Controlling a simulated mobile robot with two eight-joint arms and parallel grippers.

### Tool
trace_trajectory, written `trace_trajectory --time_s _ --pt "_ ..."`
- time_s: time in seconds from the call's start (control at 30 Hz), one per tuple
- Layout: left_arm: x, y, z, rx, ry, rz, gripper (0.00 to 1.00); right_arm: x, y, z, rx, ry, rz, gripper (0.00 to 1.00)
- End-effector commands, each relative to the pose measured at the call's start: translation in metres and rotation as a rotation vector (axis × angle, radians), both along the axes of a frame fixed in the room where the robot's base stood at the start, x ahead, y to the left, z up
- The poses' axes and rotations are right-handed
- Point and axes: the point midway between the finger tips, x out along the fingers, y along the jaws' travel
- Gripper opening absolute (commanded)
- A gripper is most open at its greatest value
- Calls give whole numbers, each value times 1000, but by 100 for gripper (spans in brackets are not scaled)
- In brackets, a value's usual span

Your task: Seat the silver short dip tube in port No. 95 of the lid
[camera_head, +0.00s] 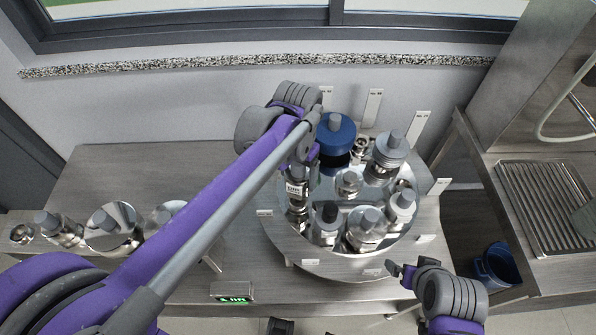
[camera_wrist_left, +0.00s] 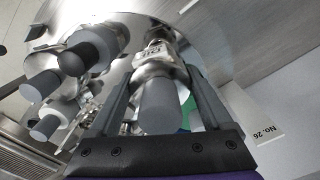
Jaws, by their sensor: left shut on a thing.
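My left gripper (camera_head: 302,172) is over the left side of the round metal lid (camera_head: 283,238). It is shut on a silver fitting with a printed label (camera_head: 296,188), which I take as the short dip tube. In the left wrist view, the fitting's grey cylindrical end (camera_wrist_left: 158,108) and shiny body sit between the two fingers (camera_wrist_left: 160,100). Its far end is at or just above the lid; whether it is in a port is unclear. No tag reading No. 95 is legible. My right gripper (camera_head: 402,272) is by the lid's front right edge, its jaws too small to judge.
Several grey-capped metal fittings crowd the lid, with a blue-capped one (camera_head: 335,135) at the back. White number tags ring it; one reads No. 26 (camera_wrist_left: 264,130). More metal parts (camera_head: 112,228) stand at left. A blue bin (camera_head: 497,263) is at right.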

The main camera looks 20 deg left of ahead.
Motion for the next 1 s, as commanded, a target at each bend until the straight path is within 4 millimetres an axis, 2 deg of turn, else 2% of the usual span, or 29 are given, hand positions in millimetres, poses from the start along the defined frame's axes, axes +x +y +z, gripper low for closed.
trace_trajectory --time_s 0.6,1.0 --pt "0 0 -32 0 1 2 15 -6 0 -24 0 12 0 100" --pt "0 0 -37 0 0 2 15 -7 0 -27 0 13 0 100"
